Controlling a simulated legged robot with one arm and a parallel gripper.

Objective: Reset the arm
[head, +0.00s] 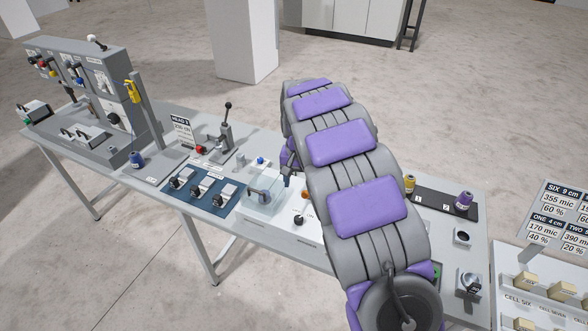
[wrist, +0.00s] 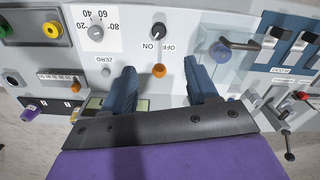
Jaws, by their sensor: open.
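My arm, grey with purple pads, reaches out over the long table and hides part of it in the head view. My gripper (wrist: 159,68) is open in the wrist view, its two dark blue fingers apart. One finger of my gripper (head: 287,180) shows beside the arm in the head view. A small orange knob (wrist: 159,71) on the white panel shows between the fingertips; whether they touch the panel I cannot tell. A black ON/OFF knob (wrist: 158,32) sits beyond it, and a dial marked 20 to 80 (wrist: 96,32) is to its left.
A clear box with a dark handle (head: 262,190) stands close to the left of my gripper. A blue panel with several switches (head: 203,190) and an upright lever (head: 227,120) are further left. A purple spool (head: 464,201) stands right of my arm. Open floor lies beyond the table.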

